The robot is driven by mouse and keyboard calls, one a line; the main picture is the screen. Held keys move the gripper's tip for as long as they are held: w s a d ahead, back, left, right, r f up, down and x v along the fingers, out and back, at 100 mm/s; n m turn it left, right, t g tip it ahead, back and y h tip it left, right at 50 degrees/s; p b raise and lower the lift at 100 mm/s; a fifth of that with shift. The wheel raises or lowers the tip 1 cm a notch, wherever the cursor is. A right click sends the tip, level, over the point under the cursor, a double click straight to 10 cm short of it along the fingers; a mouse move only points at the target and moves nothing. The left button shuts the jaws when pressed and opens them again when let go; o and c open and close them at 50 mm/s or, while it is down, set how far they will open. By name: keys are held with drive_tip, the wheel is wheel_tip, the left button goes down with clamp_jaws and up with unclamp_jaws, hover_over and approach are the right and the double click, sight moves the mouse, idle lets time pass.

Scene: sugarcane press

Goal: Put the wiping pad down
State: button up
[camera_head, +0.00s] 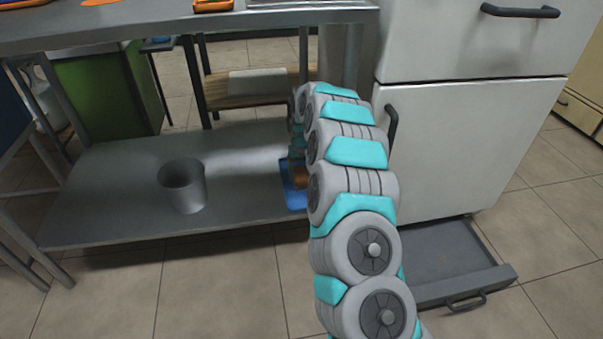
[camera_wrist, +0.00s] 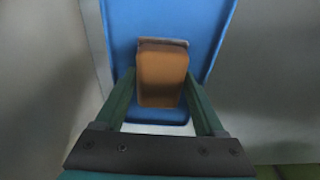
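The wiping pad is an orange-brown block (camera_wrist: 161,78) between the two green fingers of my gripper (camera_wrist: 160,72) in the wrist view. The fingertips lie close against its left and right sides, and my gripper looks shut on it. Behind the pad is a blue tray (camera_wrist: 215,20). In the head view the blue tray (camera_head: 293,197) is at the right part of the lower metal shelf, mostly hidden by my arm. A bit of the orange-brown pad (camera_head: 300,176) shows over it. I cannot tell whether the pad touches the tray.
A grey metal cup (camera_head: 183,187) stands on the lower shelf (camera_head: 110,215), left of the tray. The table top (camera_head: 120,30) is above the shelf. A white cabinet (camera_head: 470,150) stands to the right, with a low grey drawer tray (camera_head: 450,262) pulled out beneath it.

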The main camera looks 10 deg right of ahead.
sight(302, 177)
drive_tip(key=o, duration=0.4)
drive_tip(key=shift+o, duration=0.2)
drive_tip(key=shift+r, duration=0.15)
wheel_tip(302, 177, up, 12)
drive_tip(key=s+p, duration=0.1)
drive_tip(key=shift+s+p, duration=0.35)
drive_tip(key=shift+s, duration=0.05)
drive_tip(key=shift+s, duration=0.1)
